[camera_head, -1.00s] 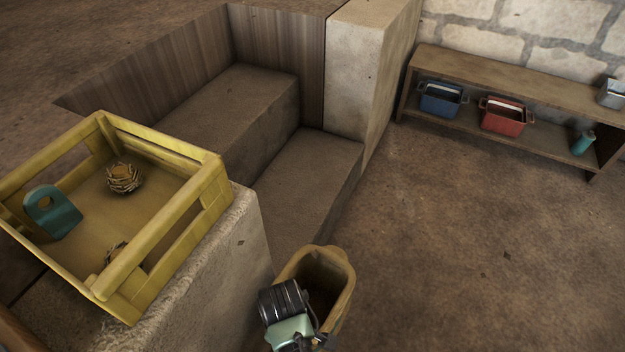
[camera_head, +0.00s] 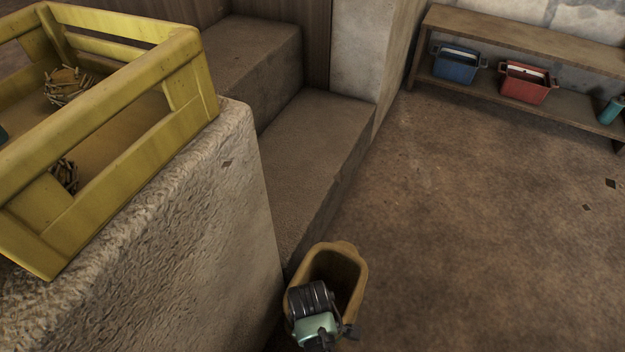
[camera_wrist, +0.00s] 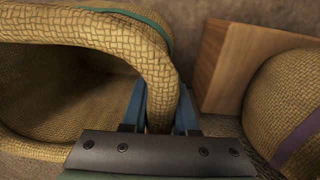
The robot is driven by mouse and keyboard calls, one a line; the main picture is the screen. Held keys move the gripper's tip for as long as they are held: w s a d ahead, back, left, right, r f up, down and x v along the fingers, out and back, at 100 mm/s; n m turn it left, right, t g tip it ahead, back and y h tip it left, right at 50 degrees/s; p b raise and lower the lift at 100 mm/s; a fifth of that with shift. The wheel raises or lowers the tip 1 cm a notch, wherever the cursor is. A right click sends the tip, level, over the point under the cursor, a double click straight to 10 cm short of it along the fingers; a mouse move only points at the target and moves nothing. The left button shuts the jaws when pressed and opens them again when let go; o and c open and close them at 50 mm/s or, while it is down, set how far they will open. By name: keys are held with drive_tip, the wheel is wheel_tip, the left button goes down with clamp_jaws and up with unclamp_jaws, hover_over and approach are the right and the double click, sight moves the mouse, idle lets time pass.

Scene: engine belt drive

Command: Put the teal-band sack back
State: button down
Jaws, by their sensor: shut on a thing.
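The teal-band sack is a tan woven sack with a wide open mouth. In the wrist view the sack (camera_wrist: 95,28) fills the left side, with its teal band showing along the top. My gripper (camera_wrist: 160,105) is shut on its thick rim, one blue finger on each side. In the head view the open sack (camera_head: 350,262) is at bottom centre, mouth up, beside the stone block. My dark wrist covers part of it there, and the fingers are hidden. I cannot tell whether its base touches anything.
In the wrist view a purple-band sack (camera_wrist: 290,105) stands at right, with a wooden piece (camera_wrist: 240,65) between the sacks. A yellow crate (camera_head: 150,130) holding twiggy nests sits on the stone block (camera_head: 215,240). A low shelf (camera_head: 520,45) holds blue and red bins.

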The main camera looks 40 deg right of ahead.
drive_tip(key=shift+f+b, duration=1.55)
drive_tip(key=shift+f, duration=0.95)
drive_tip(key=shift+f, duration=0.15)
drive_tip(key=c, duration=0.7)
unclamp_jaws()
wheel_tip(320, 180, up, 12)
drive_tip(key=p, duration=0.8)
drive_tip(key=shift+a, duration=0.15)
